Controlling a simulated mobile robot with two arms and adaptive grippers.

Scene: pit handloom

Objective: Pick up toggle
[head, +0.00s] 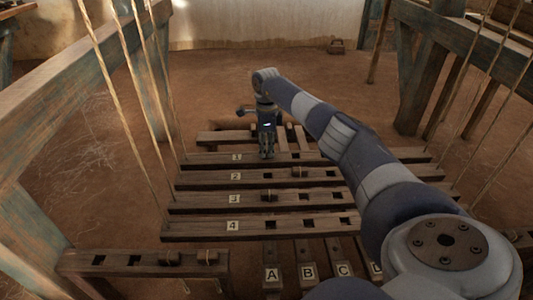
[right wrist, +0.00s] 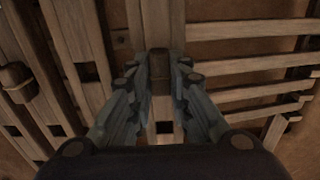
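My right gripper (head: 267,155) points down at the bar labelled 1 (head: 205,160). In the right wrist view the fingers (right wrist: 161,72) are apart, on either side of a small brown wooden block that looks like a toggle (right wrist: 160,80). I see no clear contact between the fingers and it. In the head view the gripper hides this spot. My left gripper is out of view.
The bar labelled 4 (head: 190,230) lies nearest among the numbered bars. Treadles labelled A (head: 271,275), B and C run below. Cords (head: 125,80) hang at both sides between heavy timber posts (head: 418,75). Open earth floor (head: 225,80) lies beyond the bars.

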